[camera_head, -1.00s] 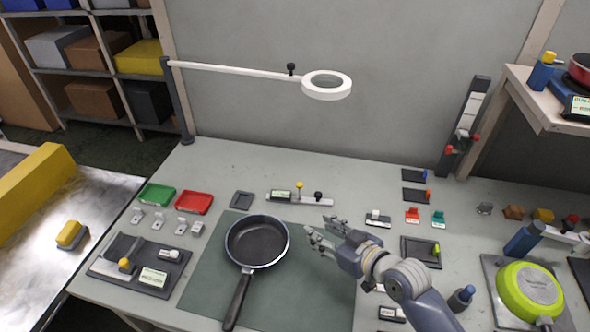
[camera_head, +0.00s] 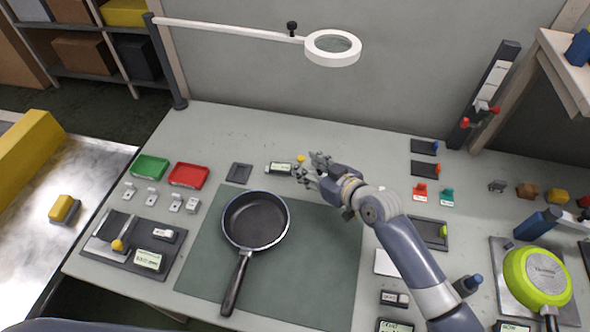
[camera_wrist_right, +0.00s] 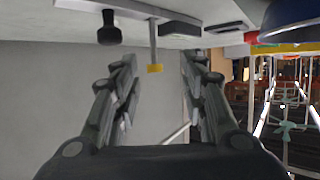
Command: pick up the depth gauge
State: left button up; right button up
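What looks like the depth gauge (camera_head: 280,168) lies at the back of the workbench, behind the green mat. It is a pale bar with a small display and a yellow-tipped upright pin (camera_head: 300,158). My right gripper (camera_head: 305,166) is at its right part and hides that end. In the right wrist view, the fingers (camera_wrist_right: 158,80) are spread apart and empty. The yellow tip (camera_wrist_right: 154,68) shows between the fingertips, and a black knob (camera_wrist_right: 109,28) is beyond the left finger. Contact cannot be told. My left gripper is not in view.
A black pan (camera_head: 256,219) lies on the green mat (camera_head: 310,270). Red (camera_head: 188,175) and green (camera_head: 150,168) trays are left of the gauge. A magnifier lamp (camera_head: 333,48) overhangs the back. A green pan (camera_head: 537,277) is at the right. Open bench lies behind the gauge.

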aim_at(303, 161)
jog(key=shift+w+a+f, duration=0.15)
jog(key=shift+w+a, duration=0.05)
jog(key=shift+w, duration=0.2)
jog(key=shift+w+a+f, duration=0.15)
jog(key=shift+w, duration=0.25)
jog(key=shift+p+x, duration=0.35)
jog(key=shift+x, duration=0.7)
jog(key=shift+w+a+f, duration=0.2)
jog(key=shift+w+f, duration=0.1)
jog(key=shift+w, duration=0.1)
jog(key=c, duration=0.9)
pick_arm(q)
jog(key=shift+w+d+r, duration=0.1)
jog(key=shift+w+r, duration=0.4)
pick_arm(e)
grip_shut()
